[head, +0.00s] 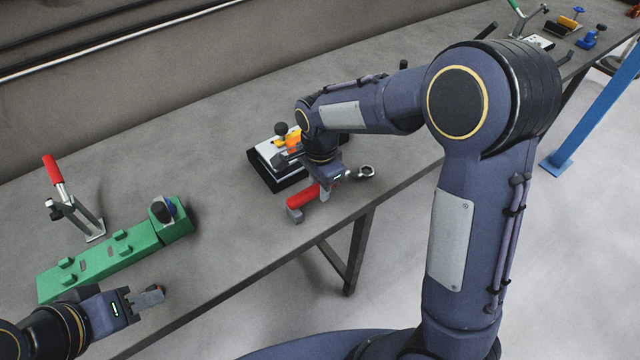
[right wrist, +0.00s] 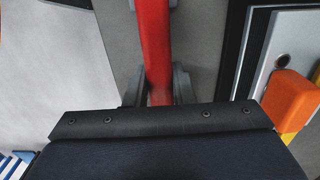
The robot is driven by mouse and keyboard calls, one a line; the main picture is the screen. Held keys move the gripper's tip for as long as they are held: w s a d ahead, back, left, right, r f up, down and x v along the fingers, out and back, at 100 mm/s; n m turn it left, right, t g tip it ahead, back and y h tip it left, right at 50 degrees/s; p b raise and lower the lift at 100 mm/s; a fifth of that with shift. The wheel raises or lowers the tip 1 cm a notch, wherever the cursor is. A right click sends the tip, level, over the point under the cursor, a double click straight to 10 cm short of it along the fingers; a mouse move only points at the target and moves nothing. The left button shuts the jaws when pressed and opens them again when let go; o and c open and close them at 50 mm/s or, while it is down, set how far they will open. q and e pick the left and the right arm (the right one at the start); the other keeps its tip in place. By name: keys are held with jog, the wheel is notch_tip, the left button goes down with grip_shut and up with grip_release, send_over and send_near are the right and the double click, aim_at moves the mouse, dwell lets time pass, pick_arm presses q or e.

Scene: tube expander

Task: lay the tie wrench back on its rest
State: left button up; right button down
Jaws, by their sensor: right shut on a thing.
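The tie wrench has a red handle (head: 301,196) and a metal ring end (head: 364,172). Its handle also shows in the right wrist view (right wrist: 155,40). My right gripper (head: 328,190) is shut on the red handle, with one grey finger on each side of it. A small grey rest block (head: 294,214) is at the handle's left end, near the table's front edge; I cannot tell whether the handle touches it. My left gripper (head: 152,297) is empty near the front edge at lower left; its finger gap is not clear.
A black-and-white fixture (head: 268,160) with orange and yellow parts stands just behind the wrench. A green fixture (head: 110,250) and a red-handled toggle clamp (head: 70,195) are at left on the grey table (head: 220,150). Other tools stand at far right.

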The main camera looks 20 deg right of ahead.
jog(key=shift+f, duration=0.45)
jog(key=c, duration=1.1)
grip_release()
jog(key=shift+c, duration=0.2)
jog(key=shift+r, duration=0.1)
notch_tip(320, 180, up, 8)
jog(key=p, duration=0.6)
